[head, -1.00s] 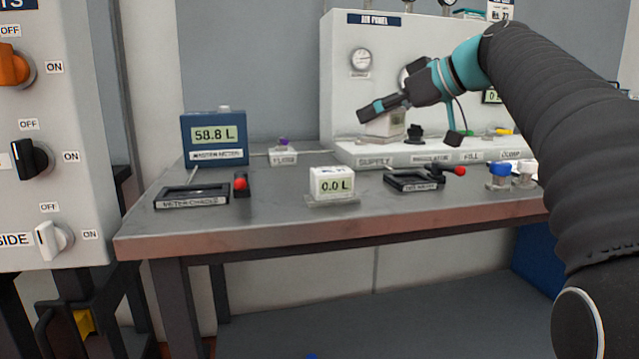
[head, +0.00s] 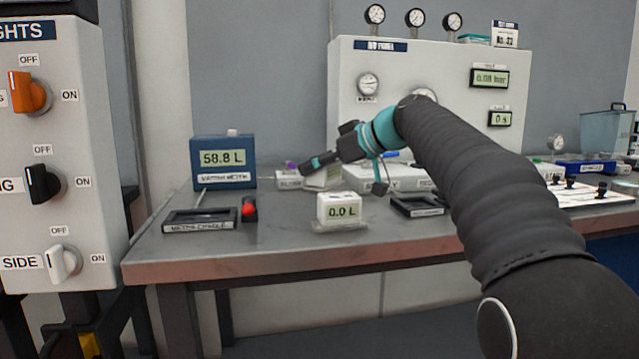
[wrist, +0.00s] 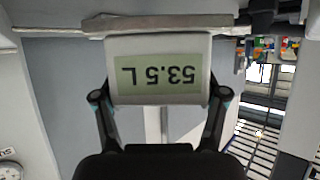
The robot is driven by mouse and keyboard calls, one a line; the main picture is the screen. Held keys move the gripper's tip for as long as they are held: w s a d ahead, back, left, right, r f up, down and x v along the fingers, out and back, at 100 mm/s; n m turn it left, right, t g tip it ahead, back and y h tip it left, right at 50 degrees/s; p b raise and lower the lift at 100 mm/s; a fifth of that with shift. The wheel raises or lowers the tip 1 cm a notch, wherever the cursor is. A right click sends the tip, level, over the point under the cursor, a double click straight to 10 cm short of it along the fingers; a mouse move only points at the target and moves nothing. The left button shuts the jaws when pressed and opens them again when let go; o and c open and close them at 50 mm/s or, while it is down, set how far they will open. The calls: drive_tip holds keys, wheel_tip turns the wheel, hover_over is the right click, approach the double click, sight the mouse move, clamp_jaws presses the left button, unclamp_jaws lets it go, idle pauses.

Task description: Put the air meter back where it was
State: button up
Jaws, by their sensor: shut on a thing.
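My gripper (head: 318,164) is shut on a white meter (head: 322,180), held above the back of the bench, just right of the master meter. In the wrist view my gripper (wrist: 160,100) has a finger on each side of this meter (wrist: 158,97); its display reads 53.5 L and appears upside down. A dark tray labelled "METER CRADLE" (head: 199,228) lies empty at the bench's front left. A second white meter (head: 341,207), reading 0.0 L, stands on a small grey plate at the front middle. Whether the held meter touches anything below is unclear.
The blue master meter (head: 224,160) reads 58.8 L at the back left. A red-knobbed lever (head: 249,209) stands beside the cradle. Another dark tray (head: 419,206) lies right of the 0.0 L meter. The white air panel (head: 350,120) rises behind. The bench's front strip is clear.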

sight(321, 182)
drive_tip(key=shift+w+f+b, duration=0.1)
drive_tip(key=shift+f+b, duration=0.3)
drive_tip(key=shift+f, duration=1.65)
drive_tip(key=shift+f, duration=0.1)
drive_tip(key=o, duration=1.8)
drive_tip(key=shift+c, duration=0.2)
drive_tip(key=shift+d+r, duration=0.25)
drive_tip(key=v, duration=1.1)
drive_tip(key=shift+d, duration=0.15)
